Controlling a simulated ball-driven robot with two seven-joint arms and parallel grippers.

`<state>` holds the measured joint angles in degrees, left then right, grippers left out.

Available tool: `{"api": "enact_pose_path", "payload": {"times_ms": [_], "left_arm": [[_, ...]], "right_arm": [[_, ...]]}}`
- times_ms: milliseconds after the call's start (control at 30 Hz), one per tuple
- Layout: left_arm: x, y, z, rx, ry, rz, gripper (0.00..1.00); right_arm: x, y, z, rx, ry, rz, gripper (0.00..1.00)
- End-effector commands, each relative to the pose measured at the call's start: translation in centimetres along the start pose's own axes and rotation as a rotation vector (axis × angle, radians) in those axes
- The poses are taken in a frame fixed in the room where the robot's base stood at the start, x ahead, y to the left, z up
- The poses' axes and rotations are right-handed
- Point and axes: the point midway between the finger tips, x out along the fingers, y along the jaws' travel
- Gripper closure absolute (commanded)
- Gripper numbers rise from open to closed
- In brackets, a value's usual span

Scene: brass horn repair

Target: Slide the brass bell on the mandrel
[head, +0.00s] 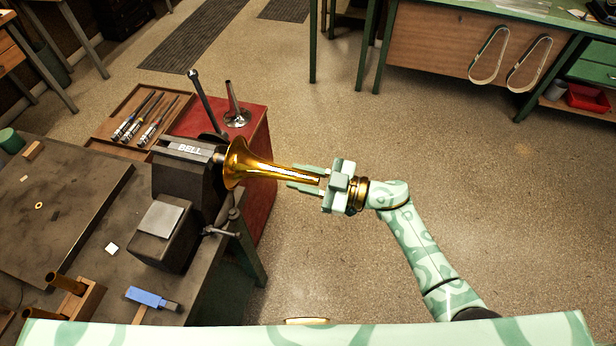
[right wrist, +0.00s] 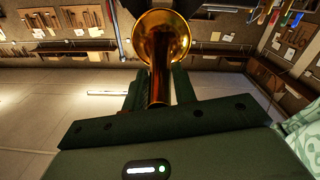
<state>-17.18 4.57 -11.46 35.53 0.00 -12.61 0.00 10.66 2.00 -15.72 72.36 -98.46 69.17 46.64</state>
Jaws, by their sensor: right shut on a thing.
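The brass bell (head: 240,165) lies nearly level, its flare facing left toward the dark vise block labelled BELL (head: 189,149). My right gripper (head: 292,176) is shut on the narrow tube of the bell, one finger on each side. In the right wrist view the bell (right wrist: 160,45) stretches away from the palm, flare at the far end. The flare is close against the vise block in the head view; I cannot tell whether they touch. My left gripper is out of view.
The vise stands on a dark workbench (head: 75,190) at left. A blue-handled tool (head: 147,298) lies near its front. Behind are a red cabinet (head: 262,165) with a metal cone (head: 236,112) and a tool tray (head: 122,105). The floor right of the bench is open.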

Motion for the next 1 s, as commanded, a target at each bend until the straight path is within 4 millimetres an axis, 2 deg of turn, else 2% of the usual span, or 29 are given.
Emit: {"api": "enact_pose_path", "payload": {"times_ms": [300,333,400,833,1000], "left_arm": [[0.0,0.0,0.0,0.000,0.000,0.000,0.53],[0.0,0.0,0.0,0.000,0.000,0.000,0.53],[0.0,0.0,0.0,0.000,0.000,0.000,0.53],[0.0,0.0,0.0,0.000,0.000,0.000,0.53],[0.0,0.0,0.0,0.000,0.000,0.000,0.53]], "right_arm": [[1.2,0.0,-0.1,-0.001,0.002,0.001,1.00],[1.2,0.0,-0.1,0.000,0.002,0.001,0.65],[1.2,0.0,-0.1,-0.001,0.002,0.001,0.47],[1.0,0.0,0.0,-0.001,-0.001,0.000,0.47],[-0.6,0.0,0.1,-0.002,-0.004,0.001,0.47]]}}
